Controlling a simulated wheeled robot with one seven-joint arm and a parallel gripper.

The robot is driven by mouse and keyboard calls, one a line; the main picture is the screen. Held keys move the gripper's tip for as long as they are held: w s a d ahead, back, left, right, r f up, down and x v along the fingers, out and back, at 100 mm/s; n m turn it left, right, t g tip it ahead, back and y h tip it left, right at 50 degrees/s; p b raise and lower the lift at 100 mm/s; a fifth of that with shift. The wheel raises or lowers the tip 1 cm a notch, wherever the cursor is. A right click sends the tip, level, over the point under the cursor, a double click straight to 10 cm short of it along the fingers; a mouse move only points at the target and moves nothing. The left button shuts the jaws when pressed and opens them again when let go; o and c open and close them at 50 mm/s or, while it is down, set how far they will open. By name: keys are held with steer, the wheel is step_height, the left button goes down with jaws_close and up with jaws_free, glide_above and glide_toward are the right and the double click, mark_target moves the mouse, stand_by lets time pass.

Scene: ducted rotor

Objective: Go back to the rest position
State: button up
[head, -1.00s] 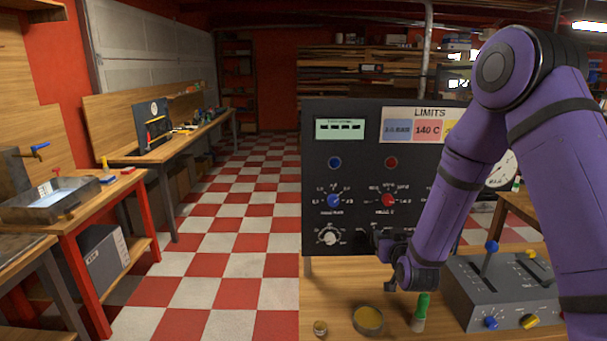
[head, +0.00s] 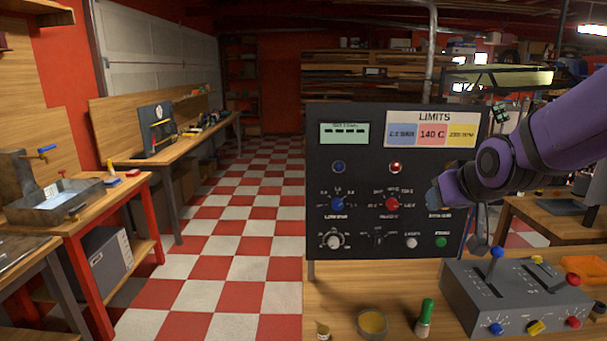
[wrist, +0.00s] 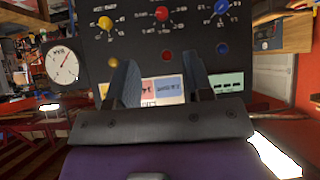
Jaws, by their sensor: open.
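My gripper (wrist: 158,85) shows in the wrist view with its two fingers apart and nothing between them. Beyond the fingers is the dark control panel (wrist: 150,45), which appears upside down there. In the head view my purple arm reaches in from the right edge, and the wrist end is raised in front of the panel's right side. The fingers are hard to make out in the head view. The panel (head: 350,235) stands upright on the wooden bench (head: 370,290), with a LIMITS label, a small display, lamps and knobs.
A grey lever box (head: 510,300) with a blue-topped lever sits at the bench's right. A side bench (head: 150,160) runs along the left. The checkered floor (head: 235,255) is clear.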

steer(key=s+d+r+g, duration=0.1)
steer(key=s+r+g, duration=0.1)
steer(key=s, duration=0.9)
steer(key=s+d+r+g, duration=0.2)
steer(key=s+r, duration=0.1)
steer(key=s, duration=0.9)
steer(key=shift+m+g+h, duration=0.3)
steer(key=shift+m, duration=0.1)
steer(key=shift+r, duration=0.1)
